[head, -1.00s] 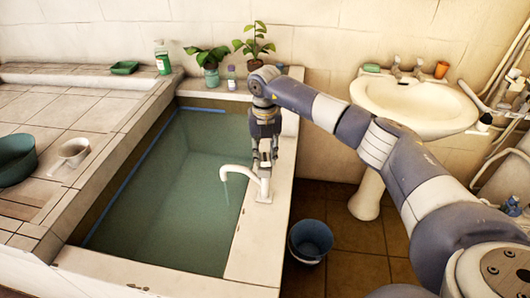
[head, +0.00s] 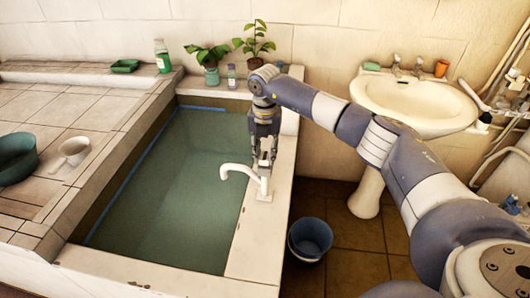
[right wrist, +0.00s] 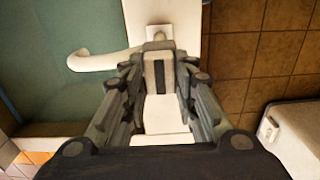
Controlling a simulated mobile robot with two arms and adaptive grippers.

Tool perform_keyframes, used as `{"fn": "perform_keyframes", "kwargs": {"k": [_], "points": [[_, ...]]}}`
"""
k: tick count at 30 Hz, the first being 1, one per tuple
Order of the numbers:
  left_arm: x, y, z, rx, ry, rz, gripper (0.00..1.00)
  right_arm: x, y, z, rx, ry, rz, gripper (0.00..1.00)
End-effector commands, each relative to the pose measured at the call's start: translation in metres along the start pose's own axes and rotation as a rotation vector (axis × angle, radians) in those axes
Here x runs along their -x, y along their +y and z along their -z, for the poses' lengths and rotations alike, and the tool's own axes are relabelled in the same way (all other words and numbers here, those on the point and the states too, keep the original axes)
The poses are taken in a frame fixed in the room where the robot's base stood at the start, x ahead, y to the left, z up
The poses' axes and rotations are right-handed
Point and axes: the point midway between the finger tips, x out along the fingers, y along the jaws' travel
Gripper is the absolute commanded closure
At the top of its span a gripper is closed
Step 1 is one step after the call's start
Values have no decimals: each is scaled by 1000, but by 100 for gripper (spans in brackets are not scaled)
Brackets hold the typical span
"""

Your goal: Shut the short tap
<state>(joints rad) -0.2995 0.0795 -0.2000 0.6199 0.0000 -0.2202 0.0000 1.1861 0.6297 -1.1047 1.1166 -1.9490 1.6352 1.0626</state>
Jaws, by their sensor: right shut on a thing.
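The short tap (head: 240,170) is white, with a curved spout over the water basin, and stands on the basin's right rim. No stream shows below its spout in the head view. My right gripper (head: 265,160) points down at the tap and is shut on its upright handle. The right wrist view also shows the tap's spout (right wrist: 95,61) to the left and the pale handle (right wrist: 159,75) between the fingers of my right gripper (right wrist: 160,95). The fingers partly hide the handle in the head view. My left gripper is not in view.
The water basin (head: 255,235) has a wide pale rim. A blue bucket (head: 310,240) stands on the floor to its right. A white pedestal washbasin (head: 415,105) is beyond. Potted plants (head: 211,76) and bottles line the back ledge.

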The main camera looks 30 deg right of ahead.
Motion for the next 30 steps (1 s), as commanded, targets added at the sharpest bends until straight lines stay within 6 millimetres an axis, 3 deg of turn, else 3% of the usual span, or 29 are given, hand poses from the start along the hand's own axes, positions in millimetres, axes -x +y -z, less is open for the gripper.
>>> {"fn": "perform_keyframes", "kwargs": {"k": [1, 2, 4, 5, 17, 30], "points": [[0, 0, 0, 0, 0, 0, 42, 1, 0, -1, -5, -3, -2, 97], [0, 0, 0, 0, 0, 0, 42, 1, 0, -1, -5, -3, -2, 71], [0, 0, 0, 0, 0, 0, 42, 1, 0, -1, -5, -3, -2, 55], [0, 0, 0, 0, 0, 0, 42, 1, 0, -1, -5, -3, -2, 53], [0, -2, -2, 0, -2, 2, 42, 7, 0, -1, -1, -2, -2, 53], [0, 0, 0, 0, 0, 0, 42, 92, 1, -2, -2, -5, -4, 53]]}}
